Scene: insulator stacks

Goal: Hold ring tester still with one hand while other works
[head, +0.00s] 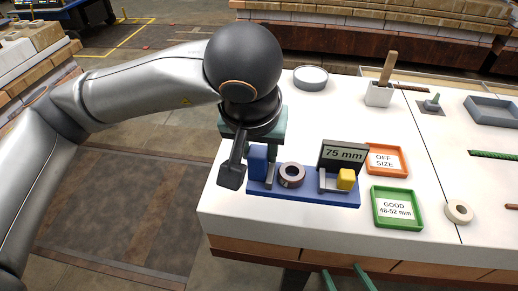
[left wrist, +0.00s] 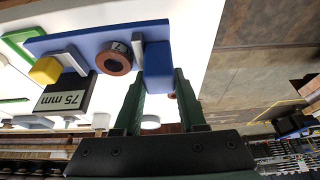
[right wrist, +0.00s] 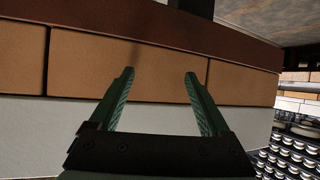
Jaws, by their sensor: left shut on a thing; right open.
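The ring tester has a blue base (head: 310,194), an upright blue block (head: 258,160) at its left end, a yellow block (head: 346,179) at its right and a display (head: 343,154) reading 75 mm. A brown ring (head: 291,175) sits on the base between the two ends; it also shows in the left wrist view (left wrist: 116,58). My left gripper (left wrist: 160,78) is shut on the tester's blue block (left wrist: 158,62), one finger on each side. My right gripper (head: 346,272) is open and empty at the bottom of the head view, below the table's front edge; its fingers show in the right wrist view (right wrist: 160,75).
An orange OFF SIZE tray (head: 404,171) and a green GOOD 48-52 mm tray (head: 418,222) stand right of the tester. A cream ring (head: 459,211) lies farther right. A round dish (head: 311,78) and a white holder (head: 379,95) are behind. The front-left table top is clear.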

